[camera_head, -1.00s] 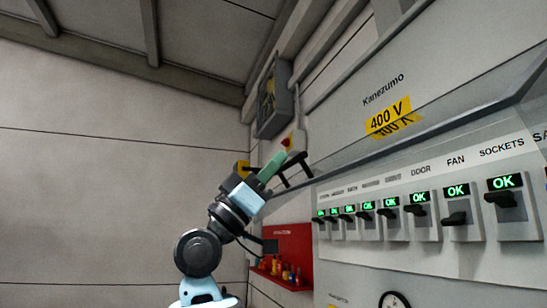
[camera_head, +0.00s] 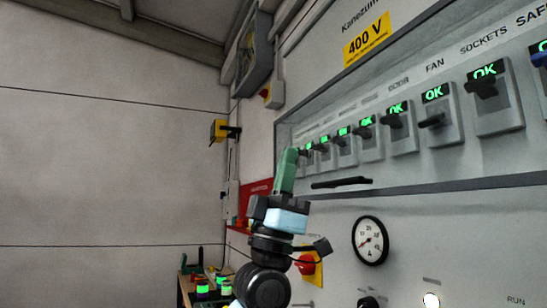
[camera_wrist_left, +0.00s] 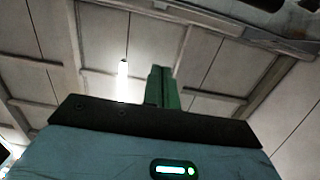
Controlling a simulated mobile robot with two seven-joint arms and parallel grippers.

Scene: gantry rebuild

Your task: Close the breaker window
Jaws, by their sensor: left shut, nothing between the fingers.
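The breaker window (camera_head: 450,186) is a clear pane in a grey frame. It is down in front of the row of breakers, its lower edge running below them; I cannot tell whether it sits fully flush. Its black handle (camera_head: 341,183) is on the lower edge. My left gripper (camera_head: 290,153) has green fingers, shut and empty, pointing up in front of the window's left end, left of the handle. I cannot tell if it touches the frame. The shut fingers also show in the left wrist view (camera_wrist_left: 162,86). My right gripper is not in view.
Breaker switches (camera_head: 434,121) with green OK displays line the panel. A yellow device (camera_head: 219,131) is on the left wall.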

